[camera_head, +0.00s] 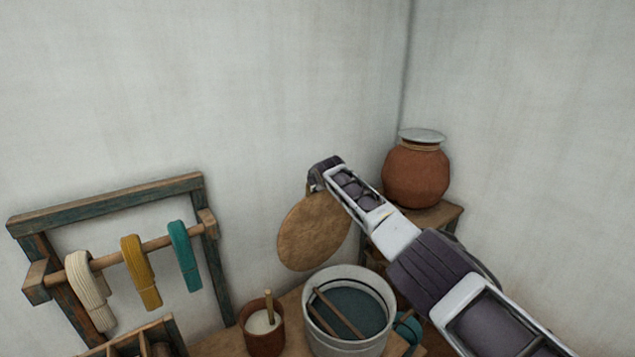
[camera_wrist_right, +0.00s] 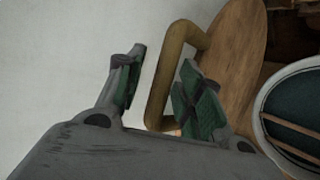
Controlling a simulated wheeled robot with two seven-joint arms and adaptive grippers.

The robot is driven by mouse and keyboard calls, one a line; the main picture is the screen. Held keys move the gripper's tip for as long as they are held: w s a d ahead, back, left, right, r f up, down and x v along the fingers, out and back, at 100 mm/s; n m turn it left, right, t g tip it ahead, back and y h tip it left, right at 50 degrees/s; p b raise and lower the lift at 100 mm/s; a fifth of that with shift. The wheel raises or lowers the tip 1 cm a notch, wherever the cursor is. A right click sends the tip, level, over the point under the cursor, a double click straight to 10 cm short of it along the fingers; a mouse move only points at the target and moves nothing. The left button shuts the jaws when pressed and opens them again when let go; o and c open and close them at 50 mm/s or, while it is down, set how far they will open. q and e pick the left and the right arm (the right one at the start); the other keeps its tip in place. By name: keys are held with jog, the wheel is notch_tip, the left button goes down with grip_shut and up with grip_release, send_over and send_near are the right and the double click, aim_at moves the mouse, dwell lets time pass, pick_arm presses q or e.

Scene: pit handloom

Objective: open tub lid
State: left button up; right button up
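The tub (camera_head: 384,349) is a pale round vessel, uncovered, with dark blue-green liquid and sticks inside. Its round wooden lid (camera_head: 312,234) is steeply tilted behind and left of the tub in the head view; I cannot tell what supports it. In the right wrist view the lid (camera_wrist_right: 236,62) shows with its bar handle (camera_wrist_right: 157,85). My right gripper (camera_head: 318,180) is at the lid's upper edge. In its wrist view the fingers (camera_wrist_right: 160,78) are spread, with the handle between them and a gap beside the left finger. My left gripper is out of view.
A clay pot (camera_head: 416,178) stands on a wooden stand in the corner. A brown cup (camera_head: 264,340) with white contents and a stick stands left of the tub. A wooden rack (camera_head: 110,200) holds yarn hanks at left. Walls are close behind.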

jog(key=shift+s+d+r, duration=0.15)
jog(key=shift+s+r, duration=0.2)
dwell(0.7)
jog(key=shift+s+r, duration=0.15)
jog(key=shift+s, duration=0.25)
jog(key=v, duration=1)
dwell(1.1)
jog(key=shift+s, duration=0.1)
